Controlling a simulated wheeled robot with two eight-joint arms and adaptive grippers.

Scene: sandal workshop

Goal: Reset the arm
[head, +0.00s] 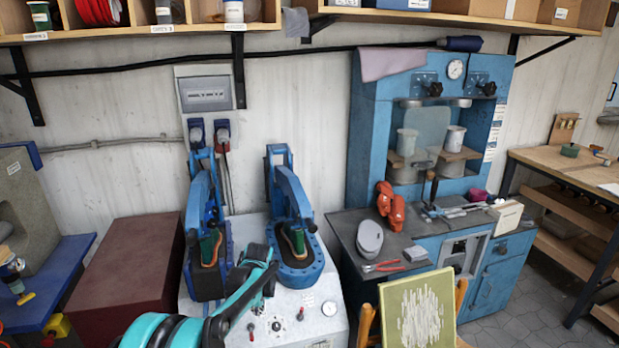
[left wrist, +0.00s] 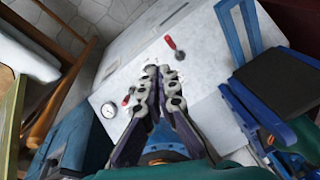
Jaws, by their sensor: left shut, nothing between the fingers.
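My left arm, with teal and black links, comes in at the bottom left of the head view and reaches over the front of the white machine (head: 312,290). My left gripper (head: 267,288) is small and partly hidden by the arm there. In the left wrist view its two dark fingers with pale knobbly pads (left wrist: 158,84) are together, with nothing between them. They are above the white machine top (left wrist: 130,50), near the red-handled lever (left wrist: 174,46). My right gripper is not in view.
Two blue presses, left (head: 202,205) and right (head: 293,210), stand close behind the arm, each holding a green and brown sandal piece. A dark red box (head: 125,270) is at the left. A tool bench (head: 345,225) and green-yellow panel (head: 417,310) are at the right.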

